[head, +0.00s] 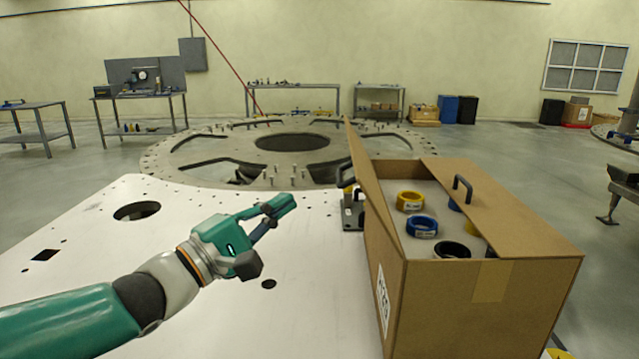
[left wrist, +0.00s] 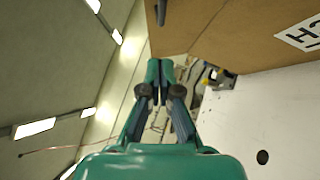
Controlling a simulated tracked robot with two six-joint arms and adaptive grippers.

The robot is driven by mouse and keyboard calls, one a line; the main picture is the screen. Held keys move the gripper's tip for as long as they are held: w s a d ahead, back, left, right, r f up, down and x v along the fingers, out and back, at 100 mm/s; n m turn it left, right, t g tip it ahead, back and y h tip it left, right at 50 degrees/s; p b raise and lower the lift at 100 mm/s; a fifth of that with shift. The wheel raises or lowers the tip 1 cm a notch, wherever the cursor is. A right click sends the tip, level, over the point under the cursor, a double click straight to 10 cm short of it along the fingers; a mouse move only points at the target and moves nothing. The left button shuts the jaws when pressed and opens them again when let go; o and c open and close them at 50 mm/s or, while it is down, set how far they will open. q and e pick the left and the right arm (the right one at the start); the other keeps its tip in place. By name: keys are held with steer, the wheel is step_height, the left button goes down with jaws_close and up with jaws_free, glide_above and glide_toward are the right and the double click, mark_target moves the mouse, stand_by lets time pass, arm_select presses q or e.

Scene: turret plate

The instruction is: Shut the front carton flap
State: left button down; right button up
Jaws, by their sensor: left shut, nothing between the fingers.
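The cardboard carton (head: 470,310) stands on the right of the head view, its top partly open. One flap (head: 372,185) on its left side stands raised and leans slightly, with a black handle on its outer face. Another flap (head: 500,215) on the right lies nearly flat over part of the opening and has a black handle. I cannot tell which flap counts as the front one. My left gripper (head: 283,204) is shut and empty, left of the carton and apart from it. In the left wrist view its fingertips (left wrist: 161,73) are together beside the carton wall (left wrist: 235,35). My right gripper is not in view.
Inside the carton are a yellow roll (head: 410,201), a blue roll (head: 421,227) and a black roll (head: 452,250). The white plate (head: 90,235) below my left arm is mostly clear. A large grey ring plate (head: 190,150) lies behind it.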

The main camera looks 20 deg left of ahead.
mark_target(356, 169)
arm_select(q)
steer(key=w+d+r, duration=0.2)
steer(key=w+d, duration=0.2)
steer(key=d, duration=0.1)
steer(key=shift+p, duration=0.35)
steer(key=shift+r, duration=0.1)
